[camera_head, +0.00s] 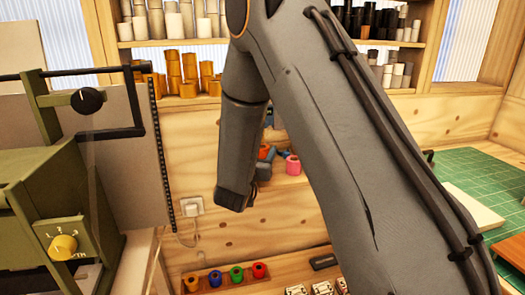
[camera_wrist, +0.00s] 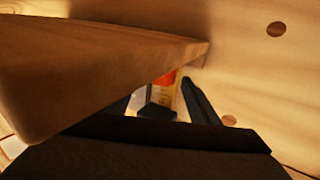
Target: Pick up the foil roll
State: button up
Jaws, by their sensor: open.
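Several foil rolls are in view in the head view. A red-orange roll (camera_head: 263,152) and a pink roll (camera_head: 292,165) are at a wooden ledge behind my arm, partly hidden by it. Gold rolls (camera_head: 188,70) stand on a shelf. My gripper (camera_wrist: 160,94) is open in the wrist view, its two dark fingers apart. A red-orange patch (camera_wrist: 166,77) shows beyond the gap between them, too small to identify surely. Nothing is clearly held. In the head view my arm hides most of the gripper.
A wooden board (camera_wrist: 90,70) is very close on the left in the wrist view. Coloured rolls (camera_head: 236,273) sit in a low rack. A green machine (camera_head: 50,190) stands at left. A green cutting mat (camera_head: 480,180) lies at right.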

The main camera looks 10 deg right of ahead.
jog(key=shift+w, duration=0.15)
jog(key=c, duration=1.2)
jog(key=shift+o, duration=0.2)
jog(key=shift+r, duration=0.15)
jog(key=shift+r+b, duration=0.5)
jog(key=shift+r, duration=0.4)
jog(key=shift+s+a+r+b, duration=0.2)
jog(key=shift+s+r+b, duration=0.15)
jog(key=shift+r, duration=0.35)
jog(key=b+v, duration=0.4)
jog(key=v, duration=1.2)
jog(key=w+d+r+m+g+h+p, duration=0.1)
jog(key=w+d+r, duration=0.3)
jog(key=d, duration=0.4)
jog(key=w+d+r+m+g+h+p, duration=0.1)
jog(key=w+d+r+h+p, duration=0.1)
jog(key=d, duration=0.7)
jog(key=w+d+r+m+g+h+p, duration=0.1)
jog(key=w+d+r+m+g+p, duration=0.1)
jog(key=w+d+r, duration=0.4)
jog(key=d+r+p, duration=0.1)
jog(key=d, duration=0.2)
jog(key=shift+d+h, duration=0.25)
jog(key=shift+h, duration=0.15)
